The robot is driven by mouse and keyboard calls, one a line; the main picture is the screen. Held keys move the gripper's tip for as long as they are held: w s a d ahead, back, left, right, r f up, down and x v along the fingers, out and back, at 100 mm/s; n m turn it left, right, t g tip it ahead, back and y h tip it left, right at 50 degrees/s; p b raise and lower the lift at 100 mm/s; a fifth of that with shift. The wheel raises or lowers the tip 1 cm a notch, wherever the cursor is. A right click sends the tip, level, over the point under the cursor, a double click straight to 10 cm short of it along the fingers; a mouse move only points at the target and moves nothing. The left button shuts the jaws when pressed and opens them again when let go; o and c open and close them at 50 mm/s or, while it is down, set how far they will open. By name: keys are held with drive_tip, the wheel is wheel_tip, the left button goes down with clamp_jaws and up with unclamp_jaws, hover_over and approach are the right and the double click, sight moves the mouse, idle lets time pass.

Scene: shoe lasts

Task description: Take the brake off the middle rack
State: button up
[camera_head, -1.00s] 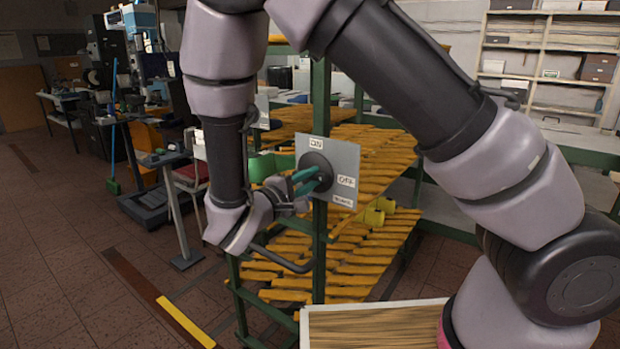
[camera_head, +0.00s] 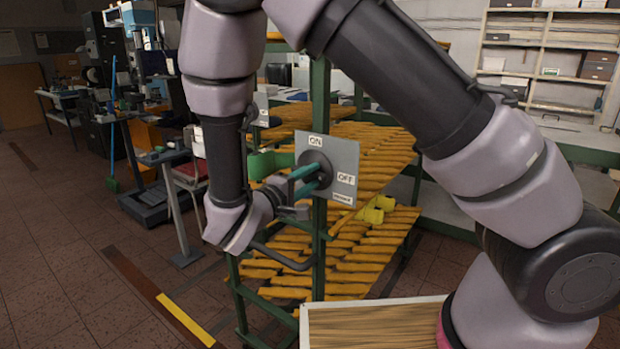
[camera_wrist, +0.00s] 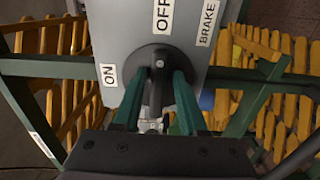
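A grey brake plate (camera_head: 345,160) is fixed to the green post of the near rack (camera_head: 319,250). It reads ON at its top and OFF at its right in the head view. The plate, with its BRAKE label, also shows in the wrist view (camera_wrist: 190,30). A dark round hub with a dark handle (camera_wrist: 156,90) sits at its middle. My gripper (camera_head: 306,180) is at the hub, its teal fingers one on each side of the handle, with gaps visible. My gripper in the wrist view (camera_wrist: 157,105) looks open. Which label the handle points to is unclear.
The rack carries slatted shelves (camera_head: 360,270) with yellow pieces (camera_head: 376,210) on them. A similar plate (camera_head: 262,108) shows on a rack behind. A framed wooden top (camera_head: 375,325) lies in front. Open floor (camera_head: 60,250) is at the left.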

idle(0.3)
drive_tip(key=v, duration=1)
drive_tip(key=shift+s+a, duration=0.3)
drive_tip(key=w+d+r+m+g, duration=0.1)
drive_tip(key=d+g, duration=0.1)
drive_tip(key=d, duration=0.1)
drive_tip(key=w+d+r+m+g, duration=0.1)
drive_tip(key=d+g, duration=0.1)
drive_tip(key=d, duration=0.1)
drive_tip(key=w+d+r+m+g+h, duration=0.1)
drive_tip(key=d+g, duration=0.2)
drive_tip(key=d, duration=0.1)
drive_tip(key=shift+w+r+m, duration=0.15)
drive_tip(key=shift+r+m, duration=0.1)
drive_tip(key=shift+m, duration=0.15)
drive_tip(key=s+d+r+m+g+y, duration=0.1)
drive_tip(key=d+r+m+g+y, duration=0.15)
drive_tip(key=d, duration=0.25)
drive_tip(key=d+r+m+g+y, duration=0.2)
drive_tip(key=d+g+y, duration=0.15)
drive_tip(key=d, duration=0.25)
drive_tip(key=s+d+r+m+t+y, duration=0.2)
drive_tip(key=d+r+m+t+y, duration=0.1)
drive_tip(key=r, duration=0.3)
drive_tip(key=s+d+r+m+t+y, duration=0.2)
drive_tip(key=d+r+m+t+y, duration=0.1)
drive_tip(key=r, duration=0.4)
drive_tip(key=shift+s+d+r+y, duration=0.2)
drive_tip(key=shift+s+d+y, duration=0.05)
drive_tip(key=shift+d+y, duration=0.7)
